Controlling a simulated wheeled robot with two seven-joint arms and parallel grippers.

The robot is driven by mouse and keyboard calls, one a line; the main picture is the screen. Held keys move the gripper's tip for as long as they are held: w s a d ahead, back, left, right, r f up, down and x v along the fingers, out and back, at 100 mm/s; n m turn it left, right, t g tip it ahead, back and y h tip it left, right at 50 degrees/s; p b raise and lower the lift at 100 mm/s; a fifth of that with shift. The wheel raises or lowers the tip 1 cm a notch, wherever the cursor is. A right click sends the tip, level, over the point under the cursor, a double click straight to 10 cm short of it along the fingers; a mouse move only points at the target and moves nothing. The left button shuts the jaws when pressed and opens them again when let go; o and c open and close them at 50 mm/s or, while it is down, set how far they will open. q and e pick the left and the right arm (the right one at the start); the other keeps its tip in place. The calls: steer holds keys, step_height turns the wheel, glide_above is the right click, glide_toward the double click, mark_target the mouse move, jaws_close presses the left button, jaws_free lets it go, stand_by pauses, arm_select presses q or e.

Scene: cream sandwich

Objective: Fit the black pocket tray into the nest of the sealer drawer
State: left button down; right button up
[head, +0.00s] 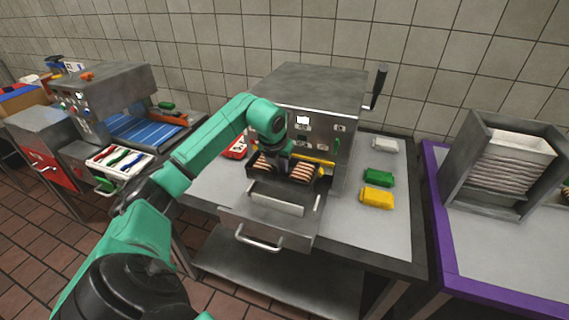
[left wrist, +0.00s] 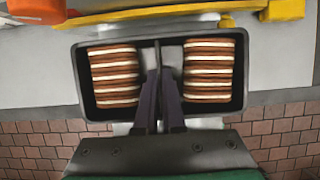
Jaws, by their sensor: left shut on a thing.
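The black pocket tray (head: 286,180) holds two stacks of brown-and-cream sandwich biscuits, one at each end. My left gripper (head: 277,152) is shut on the tray's middle divider, between the stacks. The left wrist view shows the gripper's fingers (left wrist: 160,95) there and the tray's black rim (left wrist: 79,75) around the biscuits. The steel sealer drawer (head: 240,208) is pulled out, with a pale rectangular nest (head: 277,204) in it. The tray is at the drawer's rear, by the sealer's front, behind the visible nest part. Whether it touches the drawer is unclear. My right gripper is not in view.
The steel sealer (head: 312,85) stands behind, with a yellow bar (head: 318,161) close behind the tray. Green (head: 379,177) and yellow (head: 377,198) packs lie on the right. A red item (head: 234,149) sits left of the tray. A steel rack (head: 502,165) stands far right.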

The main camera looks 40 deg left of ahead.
arm_select(q)
steer(key=shift+w+f+b, duration=0.15)
steer(key=shift+f+b, duration=0.05)
steer(key=shift+b, duration=0.1)
steer(key=shift+f+b, duration=0.35)
steer(key=shift+f, duration=0.15)
steer(key=shift+f+b, duration=1.85)
steer(key=shift+f, duration=0.5)
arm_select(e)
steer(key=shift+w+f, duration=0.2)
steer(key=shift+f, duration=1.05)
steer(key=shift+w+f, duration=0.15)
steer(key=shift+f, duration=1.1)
arm_select(q)
steer(key=c, duration=0.9)
jaws_free()
steer(key=shift+c, duration=0.2)
steer(key=shift+r, duration=0.1)
